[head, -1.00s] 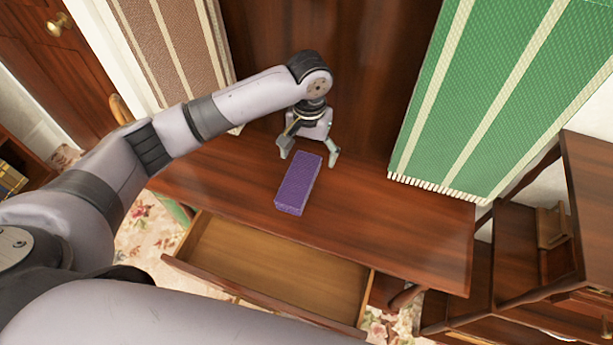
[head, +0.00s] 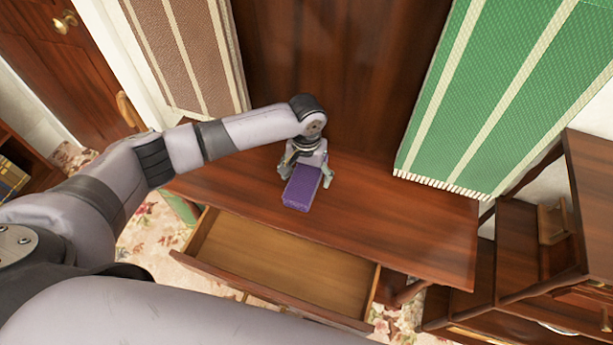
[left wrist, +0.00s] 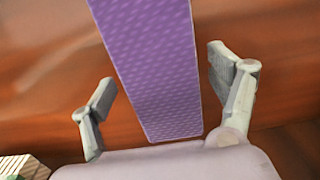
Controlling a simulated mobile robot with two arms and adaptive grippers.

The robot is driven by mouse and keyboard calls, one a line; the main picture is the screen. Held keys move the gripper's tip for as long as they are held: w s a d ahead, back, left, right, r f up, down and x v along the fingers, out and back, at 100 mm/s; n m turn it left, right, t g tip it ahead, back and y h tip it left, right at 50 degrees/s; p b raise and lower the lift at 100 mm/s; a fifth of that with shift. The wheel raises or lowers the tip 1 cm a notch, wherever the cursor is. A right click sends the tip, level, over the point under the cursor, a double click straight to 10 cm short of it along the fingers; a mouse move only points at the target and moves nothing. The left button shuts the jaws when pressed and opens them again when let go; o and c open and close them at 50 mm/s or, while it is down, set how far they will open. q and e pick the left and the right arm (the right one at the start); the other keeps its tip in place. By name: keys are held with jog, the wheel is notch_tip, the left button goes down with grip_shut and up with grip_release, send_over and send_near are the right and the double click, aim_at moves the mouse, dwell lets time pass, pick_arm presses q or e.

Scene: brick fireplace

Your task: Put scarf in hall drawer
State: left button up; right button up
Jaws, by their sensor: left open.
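The scarf is a folded purple block (head: 302,188) lying on the wooden hall table (head: 400,230), near the middle of its top. My left gripper (head: 307,177) is over the far end of the scarf, fingers open on either side of it. In the left wrist view the scarf (left wrist: 155,70) runs between the two spread fingers (left wrist: 165,95), with a gap on each side. The hall drawer (head: 280,265) in the table's front is pulled open, and the part of its inside that shows is empty. My right gripper is not in view.
A green striped hanging (head: 500,90) and a brown striped one (head: 190,50) flank the wooden panel behind the table. A wooden shelf unit (head: 520,240) stands at the right. The table top right of the scarf is clear.

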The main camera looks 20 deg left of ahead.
pick_arm(q)
jog(key=shift+c, duration=0.6)
jog(key=c, duration=1.3)
jog(key=shift+o, duration=0.2)
jog(key=shift+r, duration=0.1)
